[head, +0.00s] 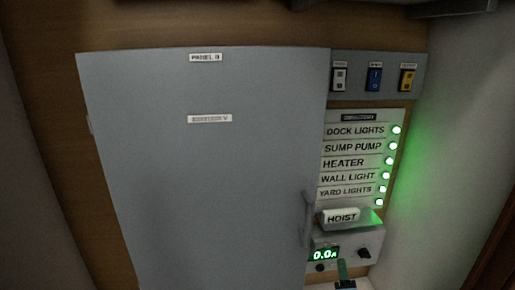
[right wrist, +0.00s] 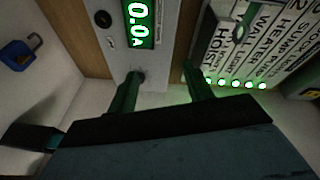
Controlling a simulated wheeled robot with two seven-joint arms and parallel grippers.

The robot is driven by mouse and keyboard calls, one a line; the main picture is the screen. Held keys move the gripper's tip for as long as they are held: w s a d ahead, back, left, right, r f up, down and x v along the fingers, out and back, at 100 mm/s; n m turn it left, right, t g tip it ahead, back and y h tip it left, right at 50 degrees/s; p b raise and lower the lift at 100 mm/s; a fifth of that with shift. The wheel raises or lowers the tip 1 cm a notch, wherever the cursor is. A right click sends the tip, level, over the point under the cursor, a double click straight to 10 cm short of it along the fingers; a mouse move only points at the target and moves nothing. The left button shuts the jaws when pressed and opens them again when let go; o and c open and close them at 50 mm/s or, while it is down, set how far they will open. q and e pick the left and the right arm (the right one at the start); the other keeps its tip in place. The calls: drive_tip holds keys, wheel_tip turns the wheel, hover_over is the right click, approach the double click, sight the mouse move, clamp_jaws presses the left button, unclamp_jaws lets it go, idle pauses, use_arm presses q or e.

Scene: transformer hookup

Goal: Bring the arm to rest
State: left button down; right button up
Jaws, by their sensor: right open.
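My right gripper (head: 343,270) shows at the bottom edge of the head view, in front of the meter panel. In the right wrist view its two green fingers (right wrist: 162,88) are spread apart, with nothing seen held between them. One finger overlaps the lower edge of the meter panel (right wrist: 158,60); the other is near the HOIST label (right wrist: 209,47). I cannot tell whether either touches. Most of the right arm is out of the head view. My left gripper is not in view.
A large grey panel door (head: 210,170) with a handle (head: 308,218) fills the middle. To its right are three switches (head: 374,78), a label board with green lamps (head: 355,158), and the meter display (head: 324,254) reading 0.0. A blue padlock (right wrist: 17,54) shows in the wrist view.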

drive_tip(key=s+a+f+n+g+y, duration=0.1)
drive_tip(key=s+a+n+g+y, duration=0.45)
drive_tip(key=n, duration=0.45)
drive_tip(key=s+d+f+n+g+h, duration=0.15)
drive_tip(key=s+n+g, duration=0.25)
drive_tip(key=s, duration=0.9)
drive_tip(key=s+d+f+n+g+h, duration=0.1)
drive_tip(key=s+d+f+n+g, duration=0.3)
drive_tip(key=s, duration=0.8)
wheel_tip(320, 180, down, 25)
drive_tip(key=s+g+b, duration=0.1)
drive_tip(key=g+b, duration=0.1)
drive_tip(key=b, duration=0.3)
drive_tip(key=s+d+f+b, duration=0.1)
drive_tip(key=s+f+b, duration=0.1)
drive_tip(key=s+f, duration=0.6)
drive_tip(key=s+d+f+n+b, duration=0.1)
drive_tip(key=s+f+b, duration=0.2)
drive_tip(key=s+f, duration=0.6)
wheel_tip(320, 180, down, 5)
drive_tip(key=shift+r+g, duration=0.2)
drive_tip(key=shift+g, duration=0.25)
drive_tip(key=shift+s, duration=0.1)
